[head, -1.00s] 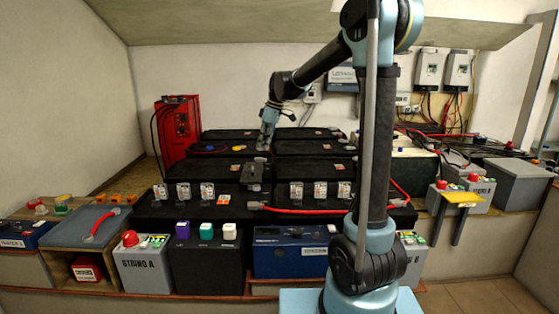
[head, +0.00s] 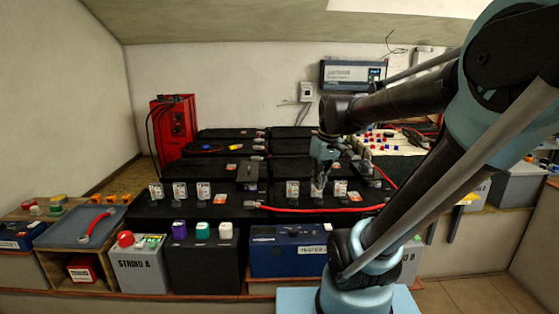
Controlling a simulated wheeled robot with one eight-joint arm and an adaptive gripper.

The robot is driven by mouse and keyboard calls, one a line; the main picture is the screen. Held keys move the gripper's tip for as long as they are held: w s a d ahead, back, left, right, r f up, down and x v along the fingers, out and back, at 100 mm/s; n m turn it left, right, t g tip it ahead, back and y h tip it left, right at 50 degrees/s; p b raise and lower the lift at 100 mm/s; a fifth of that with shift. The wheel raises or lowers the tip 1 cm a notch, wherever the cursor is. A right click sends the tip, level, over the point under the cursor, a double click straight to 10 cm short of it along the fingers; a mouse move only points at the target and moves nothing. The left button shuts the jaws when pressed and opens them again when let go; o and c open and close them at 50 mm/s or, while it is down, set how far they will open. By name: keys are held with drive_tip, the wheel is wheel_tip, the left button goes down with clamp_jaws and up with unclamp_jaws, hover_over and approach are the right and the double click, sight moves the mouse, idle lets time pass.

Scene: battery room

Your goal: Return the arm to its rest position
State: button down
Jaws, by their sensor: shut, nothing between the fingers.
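My arm rises from its light blue base at the lower right in the head view and bends back over the battery bank. My gripper (head: 320,186) points down in front of the right-hand black batteries (head: 290,148), beside the white-and-orange tags. Its fingers are small and partly dark against the batteries. It is shut with nothing in it. I cannot tell whether the fingertips touch the battery top.
A red cable (head: 320,210) runs along the front battery. A red charger (head: 173,130) stands at the back left. String A box (head: 138,268), a blue box (head: 288,256) and a tray with a red wrench (head: 80,226) line the front. Wall inverter (head: 352,75) hangs behind.

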drive_tip(key=s+d+f+m+h, duration=0.1)
drive_tip(key=s+d+f+m, duration=0.4)
drive_tip(key=s+f, duration=0.5)
drive_tip(key=shift+s+d+f, duration=0.4)
drive_tip(key=shift+s+d, duration=0.25)
drive_tip(key=shift+s, duration=0.45)
